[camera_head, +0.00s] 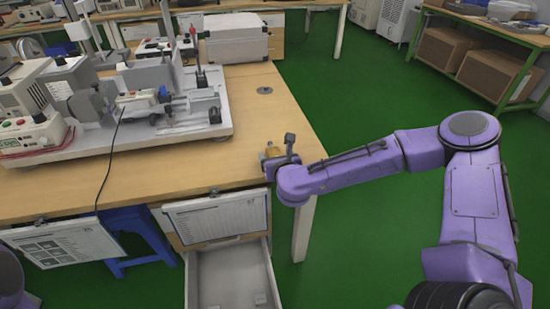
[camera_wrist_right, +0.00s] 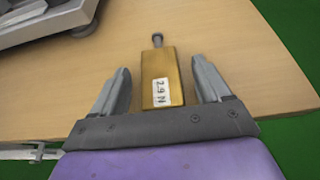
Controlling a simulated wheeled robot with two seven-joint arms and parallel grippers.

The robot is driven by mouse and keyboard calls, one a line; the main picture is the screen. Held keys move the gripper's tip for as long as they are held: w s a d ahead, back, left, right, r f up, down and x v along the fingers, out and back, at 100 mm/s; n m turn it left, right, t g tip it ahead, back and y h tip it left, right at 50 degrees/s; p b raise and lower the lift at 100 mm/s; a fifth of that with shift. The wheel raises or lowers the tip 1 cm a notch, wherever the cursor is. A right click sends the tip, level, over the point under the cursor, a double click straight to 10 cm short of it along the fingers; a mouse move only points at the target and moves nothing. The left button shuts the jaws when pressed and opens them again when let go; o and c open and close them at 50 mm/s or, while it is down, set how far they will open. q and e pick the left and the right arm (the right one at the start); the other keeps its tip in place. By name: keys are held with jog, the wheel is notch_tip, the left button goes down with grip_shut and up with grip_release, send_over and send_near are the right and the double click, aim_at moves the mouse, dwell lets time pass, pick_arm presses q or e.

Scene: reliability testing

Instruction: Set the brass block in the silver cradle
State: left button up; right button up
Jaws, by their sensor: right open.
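The brass block (camera_wrist_right: 162,82) lies on the wooden table near its front right corner, with a white "2.9 N" label and a small metal peg at its far end. In the head view the brass block (camera_head: 272,149) is small and partly hidden by my right gripper (camera_head: 281,157). In the right wrist view my right gripper (camera_wrist_right: 160,78) is open, with one finger on each side of the block and a visible gap at both. The silver cradle cannot be told apart for certain among the metal parts of the test rig (camera_head: 185,110). My left gripper is out of view.
The rig stands on a pale base plate (camera_head: 222,131) at the table's left. A silver case (camera_head: 236,47) stands at the back. A drawer (camera_head: 230,275) is open below the front edge. The table (camera_head: 278,108) is mostly bare between rig and right edge.

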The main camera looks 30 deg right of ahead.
jog(key=shift+r, duration=0.1)
grip_shut()
